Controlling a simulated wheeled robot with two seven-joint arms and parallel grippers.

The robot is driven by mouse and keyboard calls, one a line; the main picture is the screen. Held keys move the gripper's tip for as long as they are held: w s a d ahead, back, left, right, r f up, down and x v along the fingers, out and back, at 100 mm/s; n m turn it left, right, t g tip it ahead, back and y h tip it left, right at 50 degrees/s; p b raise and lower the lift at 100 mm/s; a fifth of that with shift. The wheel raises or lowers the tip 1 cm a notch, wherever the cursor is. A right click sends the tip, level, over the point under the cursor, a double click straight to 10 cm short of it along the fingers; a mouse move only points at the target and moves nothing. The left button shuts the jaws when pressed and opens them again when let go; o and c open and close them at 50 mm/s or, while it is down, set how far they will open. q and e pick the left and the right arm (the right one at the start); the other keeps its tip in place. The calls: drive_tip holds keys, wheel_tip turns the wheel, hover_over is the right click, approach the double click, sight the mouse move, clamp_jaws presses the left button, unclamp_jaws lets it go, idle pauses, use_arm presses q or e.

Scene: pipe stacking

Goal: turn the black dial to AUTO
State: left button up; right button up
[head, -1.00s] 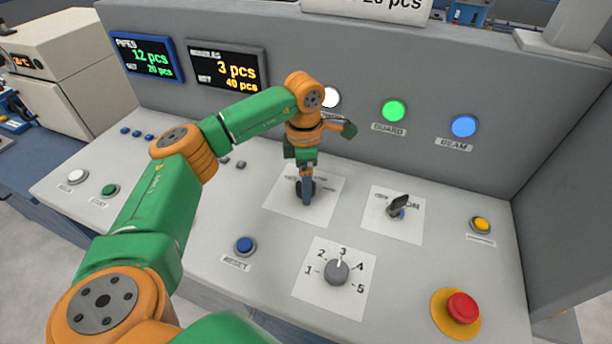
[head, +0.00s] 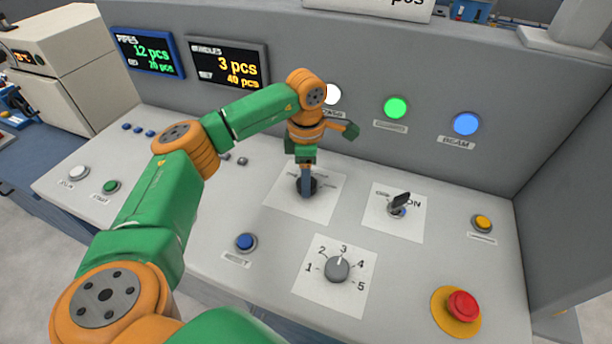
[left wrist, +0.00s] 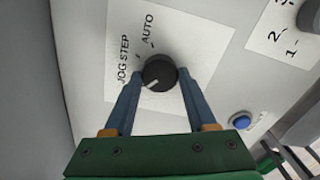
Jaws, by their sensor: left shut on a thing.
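The black dial (head: 313,187) sits on a white label plate (head: 325,203) on the sloping panel. In the left wrist view the dial (left wrist: 159,73) has a white mark at its lower left, on the JOG side and away from the word AUTO (left wrist: 147,28). STEP is printed between JOG and AUTO. My left gripper (head: 306,190) points down at the dial. In the left wrist view its two blue fingers (left wrist: 159,76) are on either side of the dial, shut on it. In the head view the fingers hide part of the dial. My right gripper is not in view.
A black switch (head: 400,202) stands to the right. A grey numbered knob (head: 337,269) and a blue button (head: 245,242) are nearer the front. A red emergency button (head: 463,305) is at the front right. The upright panel with lamps (head: 395,107) rises behind.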

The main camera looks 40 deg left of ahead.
use_arm(q)
drive_tip(key=m, duration=1.1)
drive_tip(key=shift+m, duration=0.3)
drive_tip(key=m, duration=0.5)
drive_tip(key=shift+f+m, duration=0.1)
drive_tip(key=shift+m, duration=0.2)
drive_tip(key=m, duration=0.5)
drive_tip(key=shift+m, duration=0.3)
drive_tip(key=o, duration=1.4)
